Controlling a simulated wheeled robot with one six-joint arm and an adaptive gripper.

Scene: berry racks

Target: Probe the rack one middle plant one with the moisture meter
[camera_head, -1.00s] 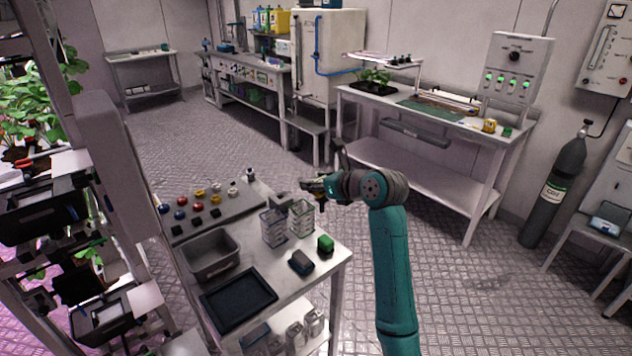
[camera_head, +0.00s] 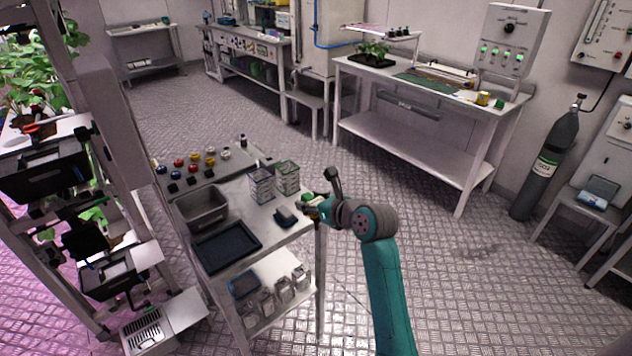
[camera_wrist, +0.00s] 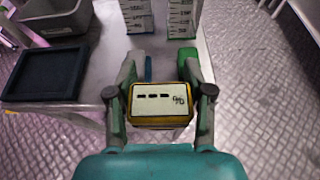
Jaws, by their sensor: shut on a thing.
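My gripper (camera_head: 314,207) is at the front right corner of the grey cart (camera_head: 262,228). In the wrist view its fingers (camera_wrist: 159,92) are shut on the moisture meter (camera_wrist: 160,103), a yellow-rimmed box with a pale face and dark marks. The meter's probe is hidden. The rack (camera_head: 118,185) stands at the far left in the head view, well apart from my gripper. Leafy plants (camera_head: 40,75) fill its upper shelf, and a smaller plant (camera_head: 92,214) shows on a lower level, partly hidden. I cannot tell which one is middle plant one.
A bench (camera_head: 420,150) stands behind.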

